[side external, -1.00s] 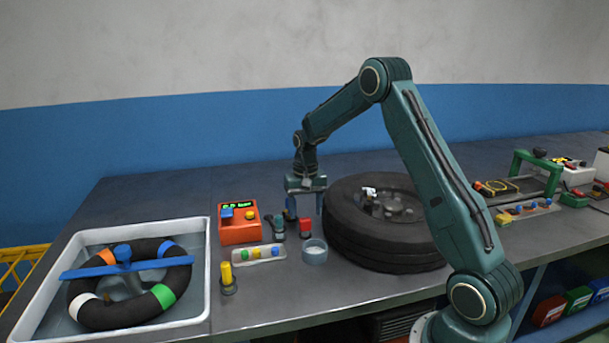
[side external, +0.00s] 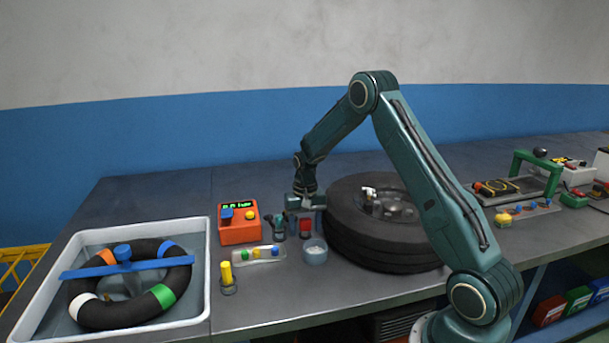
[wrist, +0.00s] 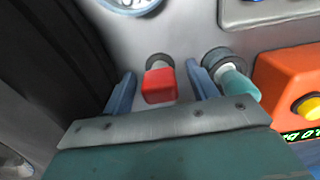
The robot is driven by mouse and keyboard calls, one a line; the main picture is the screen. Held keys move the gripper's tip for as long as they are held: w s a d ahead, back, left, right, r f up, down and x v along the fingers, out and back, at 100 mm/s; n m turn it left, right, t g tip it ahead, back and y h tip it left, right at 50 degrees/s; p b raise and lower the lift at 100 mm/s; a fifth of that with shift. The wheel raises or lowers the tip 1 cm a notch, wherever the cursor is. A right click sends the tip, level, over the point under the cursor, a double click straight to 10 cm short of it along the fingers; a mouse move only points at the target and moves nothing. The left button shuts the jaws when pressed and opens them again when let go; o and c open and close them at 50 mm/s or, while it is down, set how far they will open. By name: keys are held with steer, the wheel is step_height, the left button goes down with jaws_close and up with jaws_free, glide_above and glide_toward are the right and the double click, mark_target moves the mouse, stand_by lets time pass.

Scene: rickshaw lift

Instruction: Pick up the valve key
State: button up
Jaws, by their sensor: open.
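The small red-topped piece with a dark round base is likely the valve key (side external: 305,225). It stands upright on the bench and also shows in the wrist view (wrist: 159,88). My gripper (side external: 306,217) is open and low over it, pointing down. In the wrist view my gripper's fingers (wrist: 160,76) lie on either side of the red top, with gaps on both sides. A teal-bodied piece with a dark round head (wrist: 236,84) stands just outside the right finger. I cannot tell the exact height of the fingertips beside the red top.
A thick black tyre (side external: 350,240) lies close to the right of my gripper. A small round cup (side external: 315,254) stands in front. An orange box (side external: 240,234) and a tray of coloured caps (side external: 270,259) are to the left. A white basin (side external: 207,290) stands farther left.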

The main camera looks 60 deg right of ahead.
mark_target(306, 218)
stand_by(0.4)
steer(key=c, duration=1)
steer(key=shift+r, duration=0.1)
step_height(306, 218, up, 20)
steer(key=shift+f, duration=0.1)
steer(key=shift+s+d, duration=0.1)
stand_by(0.5)
steer(key=shift+s+d+f+m, duration=0.1)
steer(key=shift+s+d+m, duration=0.65)
steer(key=shift+s+d, duration=1.35)
steer(key=shift+s+d+f+m, duration=0.15)
steer(key=shift+s+d+m, duration=0.85)
steer(key=shift+s, duration=1.85)
steer(key=shift+s+d+f+m, duration=0.1)
steer(key=shift+s+d+m, duration=0.45)
steer(key=shift+s+d, duration=1.65)
